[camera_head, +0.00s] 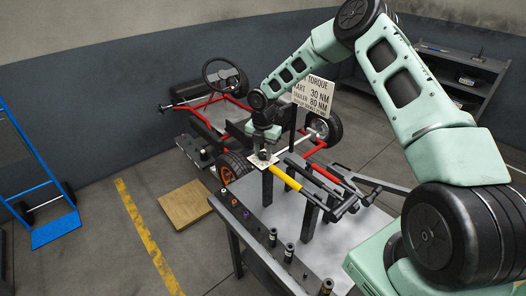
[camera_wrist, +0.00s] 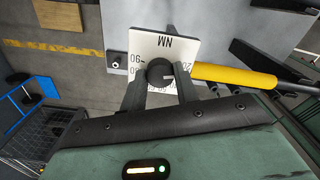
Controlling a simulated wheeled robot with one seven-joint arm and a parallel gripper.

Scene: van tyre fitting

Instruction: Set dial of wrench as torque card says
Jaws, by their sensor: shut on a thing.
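The torque wrench with its yellow handle (camera_head: 286,178) lies over stands on the workbench; the handle also shows in the wrist view (camera_wrist: 235,77). At its end is a white dial plate (camera_wrist: 150,43) marked NM, seen upside down, with numbers around a dark round knob (camera_wrist: 158,70). My gripper (camera_wrist: 161,88) has a finger on each side of the knob and is shut on it. The fingers hide part of the scale, so I cannot read the setting. The torque card (camera_head: 315,95) stands behind and reads kart 30 NM, trailer 80 NM; its bottom line is too small.
The grey workbench (camera_head: 255,225) carries several sockets (camera_head: 273,237) along its front edge, and more dark bars lie beside the wrench. A red-framed kart (camera_head: 205,105) stands behind.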

